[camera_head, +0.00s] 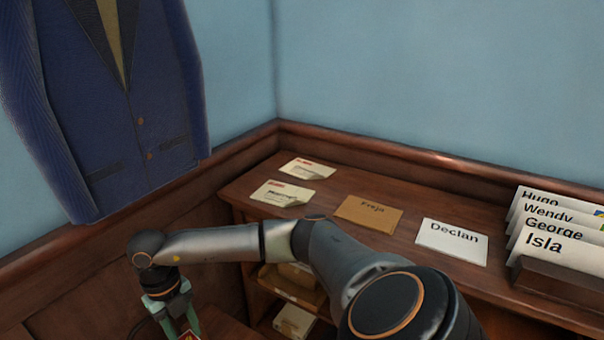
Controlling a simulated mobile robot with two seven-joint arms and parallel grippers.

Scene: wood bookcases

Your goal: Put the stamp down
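No stamp can be clearly made out. My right gripper (180,326) points down at the bottom edge, left of the bookcase front. Its arm comes in from the lower right and bends across the view. The fingertips are cut off by the frame edge, so I cannot tell whether they are open or shut. A small red and cream patch (188,336) shows at the fingers; it is too cropped to identify. My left gripper is not in view.
The bookcase top (330,182) carries two stamped letters (282,193) (307,169), a brown "Freja" envelope (369,214), a white "Declan" envelope (451,241) and a holder (560,283) with name cards. Lower shelves (293,297) hold papers. A blue jacket (115,110) hangs at left.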

